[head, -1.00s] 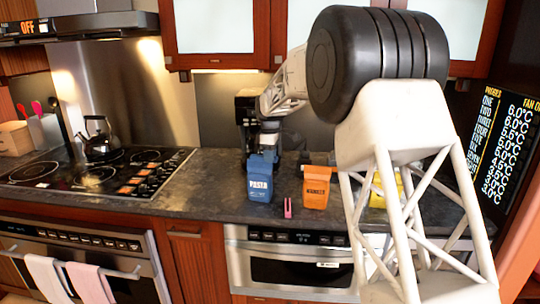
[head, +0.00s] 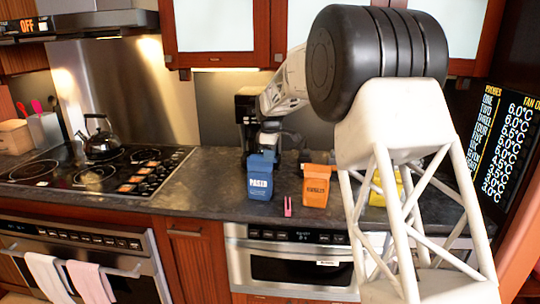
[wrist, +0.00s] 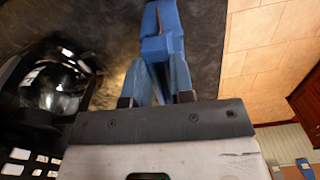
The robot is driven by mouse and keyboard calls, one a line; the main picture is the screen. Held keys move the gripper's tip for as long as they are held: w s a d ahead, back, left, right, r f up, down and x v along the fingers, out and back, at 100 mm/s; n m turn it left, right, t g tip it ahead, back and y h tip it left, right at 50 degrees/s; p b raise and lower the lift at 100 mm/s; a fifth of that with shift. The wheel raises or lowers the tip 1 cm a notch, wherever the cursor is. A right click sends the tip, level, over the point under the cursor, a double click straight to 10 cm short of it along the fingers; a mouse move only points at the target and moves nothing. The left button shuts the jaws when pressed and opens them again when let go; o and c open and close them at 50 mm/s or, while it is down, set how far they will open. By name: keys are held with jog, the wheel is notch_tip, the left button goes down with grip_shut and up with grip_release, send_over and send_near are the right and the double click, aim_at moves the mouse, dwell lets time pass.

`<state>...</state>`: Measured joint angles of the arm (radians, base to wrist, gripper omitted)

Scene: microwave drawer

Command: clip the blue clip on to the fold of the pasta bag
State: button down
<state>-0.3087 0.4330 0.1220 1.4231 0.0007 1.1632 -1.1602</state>
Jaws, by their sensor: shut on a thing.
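The blue pasta bag (head: 260,185) stands upright near the counter's front edge in the head view, its top narrowed to a fold. My gripper (head: 268,140) is just above and behind that top. In the wrist view my gripper (wrist: 156,99) is shut on the blue clip (wrist: 160,75), whose two arms spread between the fingers. Blue also shows beyond the clip's arms; I cannot tell where clip ends and bag begins. In the head view the clip is small against the bag top, and I cannot tell whether it grips the fold.
A pink clip (head: 287,207) stands on the counter right of the pasta bag. An orange bag (head: 316,187) stands further right, and a yellow bag (head: 378,195) is partly hidden behind my arm. The counter (head: 215,185) left of the bag is clear.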

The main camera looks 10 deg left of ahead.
jog(key=shift+f, duration=0.9)
dwell(1.2)
jog(key=shift+c, duration=2.2)
grip_release()
jog(key=shift+r, duration=0.2)
jog(key=shift+r, duration=3.8)
